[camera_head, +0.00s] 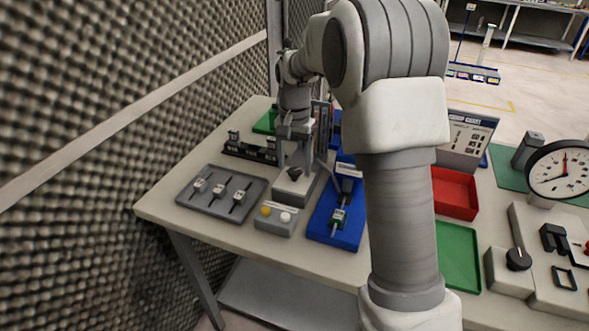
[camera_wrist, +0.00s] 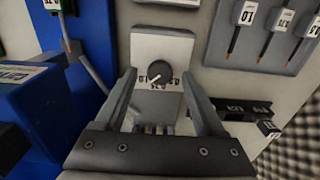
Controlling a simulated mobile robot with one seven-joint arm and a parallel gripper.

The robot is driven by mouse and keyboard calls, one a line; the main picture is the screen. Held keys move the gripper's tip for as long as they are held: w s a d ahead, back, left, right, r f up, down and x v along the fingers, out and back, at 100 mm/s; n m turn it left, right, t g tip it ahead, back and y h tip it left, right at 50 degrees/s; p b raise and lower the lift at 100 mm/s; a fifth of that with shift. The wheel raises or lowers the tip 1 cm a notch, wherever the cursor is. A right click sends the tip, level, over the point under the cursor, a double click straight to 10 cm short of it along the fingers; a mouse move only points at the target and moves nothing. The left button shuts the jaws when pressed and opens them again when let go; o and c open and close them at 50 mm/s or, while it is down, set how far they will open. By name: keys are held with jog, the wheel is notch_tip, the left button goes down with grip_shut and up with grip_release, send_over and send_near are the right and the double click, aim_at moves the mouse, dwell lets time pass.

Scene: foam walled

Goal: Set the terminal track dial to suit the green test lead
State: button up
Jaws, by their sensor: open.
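A dial with a round black knob (camera_wrist: 160,73) sits on a pale plate on a grey block; it also shows in the head view (camera_head: 294,173). A white pointer mark on the knob points toward the lower left in the wrist view. Dark printed figures surround the knob, too small to read surely. My gripper (camera_wrist: 158,88) is open, its fingers on either side of the knob with gaps visible; in the head view it points down over the block (camera_head: 296,150). A lead with a pale, greenish-looking label (camera_head: 338,217) lies on the blue tray (camera_head: 320,230); its colour is unsure.
A grey tray (camera_head: 185,197) with three labelled probes lies left, before a black rail (camera_head: 240,149). A button box (camera_head: 277,224) stands in front. Blue blocks stand close beside my gripper.

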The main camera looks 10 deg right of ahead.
jog(key=shift+f, duration=0.65)
grip_shut()
